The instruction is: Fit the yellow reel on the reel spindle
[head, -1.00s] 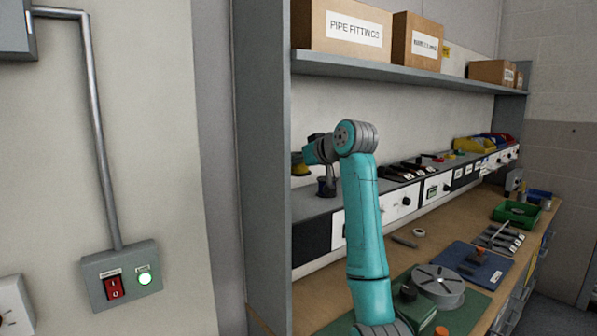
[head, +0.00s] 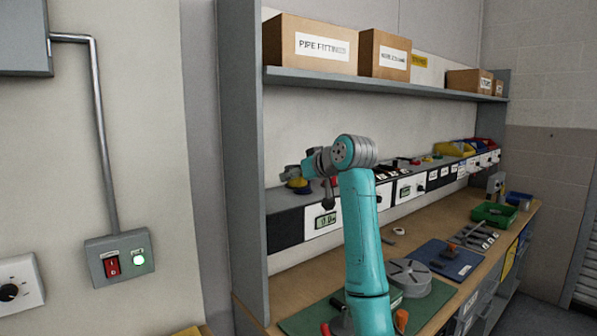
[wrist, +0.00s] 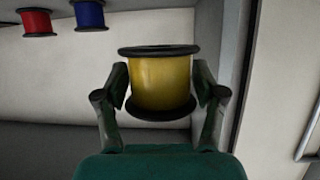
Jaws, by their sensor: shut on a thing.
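The yellow reel (wrist: 160,82) has black flanges and fills the middle of the wrist view. My gripper (wrist: 162,88) is shut on it, one finger on each side of its yellow body. In the head view my gripper (head: 292,173) is small, beside the ledge above the bench, with a yellow patch of the reel (head: 298,183) just below it. A red reel (wrist: 36,20) and a blue reel (wrist: 90,14) show at the upper left of the wrist view, apart from the yellow one. I cannot make out the reel spindle in either view.
The shelf (head: 390,86) with cardboard boxes (head: 310,44) hangs above the ledge. A grey upright panel (head: 240,150) closes the bench on the left. A slotted grey disc (head: 408,278), a blue mat (head: 462,262) and a green tray (head: 494,213) are on the bench.

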